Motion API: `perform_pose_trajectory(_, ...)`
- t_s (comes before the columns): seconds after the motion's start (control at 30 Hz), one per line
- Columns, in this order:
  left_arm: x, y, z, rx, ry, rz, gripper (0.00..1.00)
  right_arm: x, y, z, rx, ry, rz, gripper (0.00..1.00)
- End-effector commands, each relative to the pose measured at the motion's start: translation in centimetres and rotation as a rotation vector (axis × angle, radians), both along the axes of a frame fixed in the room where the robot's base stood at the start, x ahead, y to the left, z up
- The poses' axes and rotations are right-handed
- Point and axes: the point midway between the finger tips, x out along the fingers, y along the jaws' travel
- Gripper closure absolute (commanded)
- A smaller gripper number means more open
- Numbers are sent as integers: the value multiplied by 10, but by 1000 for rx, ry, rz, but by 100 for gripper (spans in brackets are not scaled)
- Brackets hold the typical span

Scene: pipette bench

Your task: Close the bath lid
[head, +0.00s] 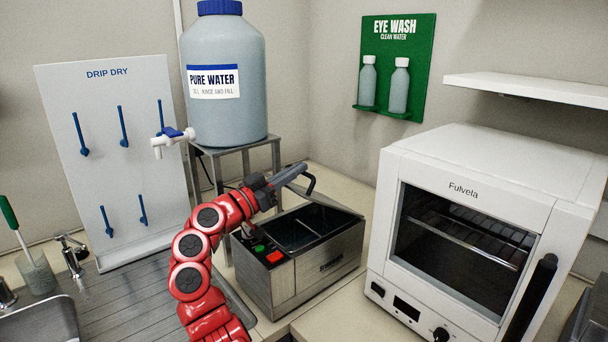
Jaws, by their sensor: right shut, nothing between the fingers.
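The bath (327,267) is a metal box with a dark, open interior and a divider, standing on the counter left of the oven. Green and red buttons show on its near left end. A grey slanted piece with a dark curved handle (311,183) rises above its back edge; it looks like the raised lid, seen nearly edge-on. My right gripper (266,188), at the end of the red arm, is shut and empty over the back left of the bath, close to that piece. I cannot tell whether they touch. My left gripper is not in view.
The white oven (470,220) stands close on the right. A stool (236,152) bears the pure water tank (222,115) behind the bath. The drip-dry board (110,160) and a sink (45,325) are on the left. Some counter is clear in front.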

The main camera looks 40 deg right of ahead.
Motion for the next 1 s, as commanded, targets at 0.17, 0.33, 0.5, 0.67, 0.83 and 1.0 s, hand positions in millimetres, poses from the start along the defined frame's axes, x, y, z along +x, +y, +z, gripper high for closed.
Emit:
perform_pose_trajectory(0.17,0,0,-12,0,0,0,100,0,6,-10,2,1,0,100)
perform_pose_trajectory(0.33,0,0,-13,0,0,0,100,0,9,-11,2,2,0,100)
perform_pose_trajectory(0.5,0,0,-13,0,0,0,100,-1,9,-10,2,1,0,100)
perform_pose_trajectory(0.67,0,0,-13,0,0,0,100,-1,9,-10,2,1,0,100)
perform_pose_trajectory(0.83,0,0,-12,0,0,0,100,-2,5,-5,3,1,-1,100)
perform_pose_trajectory(1.0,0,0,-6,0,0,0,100,-9,-15,22,3,-4,-5,100)
